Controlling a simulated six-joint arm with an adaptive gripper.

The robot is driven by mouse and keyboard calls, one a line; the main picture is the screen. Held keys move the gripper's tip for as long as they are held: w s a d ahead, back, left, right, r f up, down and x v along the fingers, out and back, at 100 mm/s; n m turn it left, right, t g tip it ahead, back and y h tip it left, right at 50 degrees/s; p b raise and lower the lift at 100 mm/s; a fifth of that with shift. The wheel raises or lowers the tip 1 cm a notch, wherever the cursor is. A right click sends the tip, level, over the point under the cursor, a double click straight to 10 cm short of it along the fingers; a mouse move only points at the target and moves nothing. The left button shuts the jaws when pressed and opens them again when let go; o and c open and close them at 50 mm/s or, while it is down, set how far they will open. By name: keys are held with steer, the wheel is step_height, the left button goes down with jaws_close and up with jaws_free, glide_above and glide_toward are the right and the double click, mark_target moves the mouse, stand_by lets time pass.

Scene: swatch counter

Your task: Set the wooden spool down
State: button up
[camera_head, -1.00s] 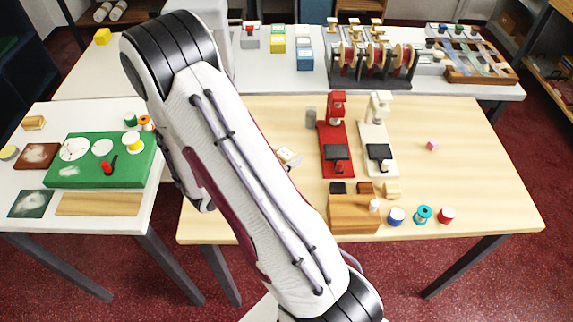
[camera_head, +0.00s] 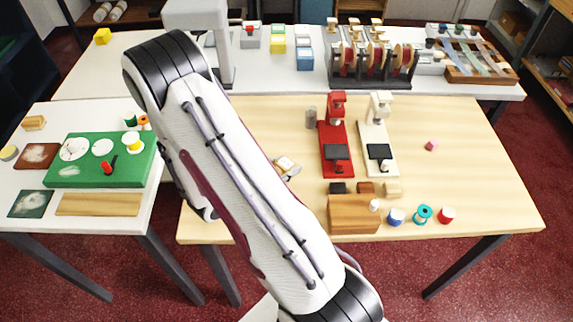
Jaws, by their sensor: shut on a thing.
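My gripper (camera_head: 290,169) shows only in part, just right of my arm's long white link, over the left part of the pale wooden table (camera_head: 480,160). The rest of it is hidden behind that link. It is shut on a small pale tan thing, the wooden spool (camera_head: 284,162), of which little can be made out. I cannot tell whether the spool touches the table top.
A red stand (camera_head: 336,150) and a cream stand (camera_head: 379,150) are right of my gripper. A wooden block (camera_head: 352,215) and several small spools, one blue (camera_head: 396,217), line the front edge. A green board (camera_head: 75,175) lies on the left table. Clear table surrounds the pink cube (camera_head: 432,146).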

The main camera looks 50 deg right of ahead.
steer(key=o, duration=1.1)
steer(key=shift+r, duration=0.15)
steer(key=shift+v, duration=6)
